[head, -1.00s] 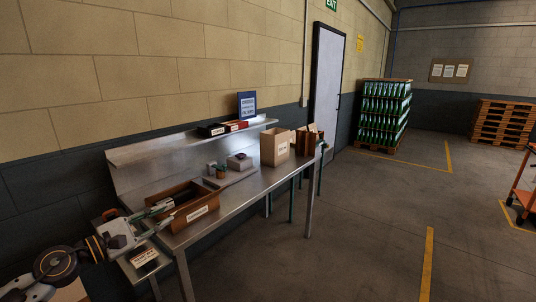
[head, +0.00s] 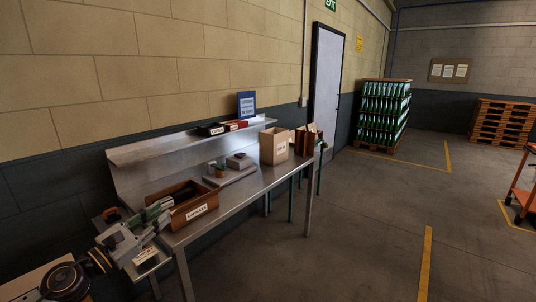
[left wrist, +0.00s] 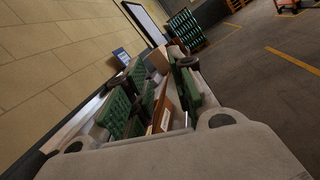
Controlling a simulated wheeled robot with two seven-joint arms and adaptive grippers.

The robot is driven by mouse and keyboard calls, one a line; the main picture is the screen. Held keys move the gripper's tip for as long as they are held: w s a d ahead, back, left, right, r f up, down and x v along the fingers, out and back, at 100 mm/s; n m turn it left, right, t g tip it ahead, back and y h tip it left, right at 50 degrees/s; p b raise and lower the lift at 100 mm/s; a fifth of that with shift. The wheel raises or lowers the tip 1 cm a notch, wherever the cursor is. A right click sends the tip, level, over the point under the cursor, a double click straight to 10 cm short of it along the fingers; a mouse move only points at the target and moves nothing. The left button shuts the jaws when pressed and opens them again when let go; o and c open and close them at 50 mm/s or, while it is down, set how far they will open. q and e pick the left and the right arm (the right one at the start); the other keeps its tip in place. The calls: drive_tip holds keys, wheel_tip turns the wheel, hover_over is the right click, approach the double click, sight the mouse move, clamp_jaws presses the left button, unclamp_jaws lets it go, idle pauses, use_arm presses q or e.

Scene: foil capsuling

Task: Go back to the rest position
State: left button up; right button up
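My left gripper (head: 160,208) is at the near left end of the steel bench, beside the open brown box (head: 196,204) with a white label. Its green-padded fingers reach over the box's left end in the head view; I cannot tell whether they touch it. In the left wrist view the fingers (left wrist: 155,85) stand apart, with no held object visible between them. The brown box (left wrist: 166,112) shows beyond them there. My right gripper is not in view.
The steel bench (head: 245,190) carries a grey block on a plate (head: 238,163), a small pot (head: 220,171), a tan carton (head: 274,147) and a brown carton (head: 304,140). A small shelf with a label (head: 145,256) sits at the near end.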

use_arm(q)
drive_tip(key=s+a+f+n+g+y, duration=0.1)
drive_tip(key=s+a+f+n+y, duration=0.2)
drive_tip(key=f+n+y, duration=0.9)
drive_tip(key=s+a+f+n+g+y, duration=0.2)
drive_tip(key=s+a+f+n, duration=0.3)
drive_tip(key=n, duration=1.5)
drive_tip(key=s+d+f+n+g+h, duration=0.4)
drive_tip(key=s+d+f+n+g, duration=0.7)
drive_tip(key=s+d+f, duration=0.5)
wheel_tip(320, 180, down, 30)
drive_tip(key=s+a+n, duration=0.1)
drive_tip(key=s+a, duration=0.1)
drive_tip(key=s, duration=0.1)
drive_tip(key=s+a+f+p, duration=0.1)
drive_tip(key=s+a+f, duration=0.3)
drive_tip(key=s+f, duration=0.5)
drive_tip(key=s+a+f+g, duration=0.1)
drive_tip(key=s+a+f, duration=0.3)
drive_tip(key=s+f, duration=0.6)
drive_tip(key=shift+s+a+f+g+y+p, duration=0.15)
drive_tip(key=shift+s+f+g+y+p, duration=0.2)
drive_tip(key=shift+s, duration=0.55)
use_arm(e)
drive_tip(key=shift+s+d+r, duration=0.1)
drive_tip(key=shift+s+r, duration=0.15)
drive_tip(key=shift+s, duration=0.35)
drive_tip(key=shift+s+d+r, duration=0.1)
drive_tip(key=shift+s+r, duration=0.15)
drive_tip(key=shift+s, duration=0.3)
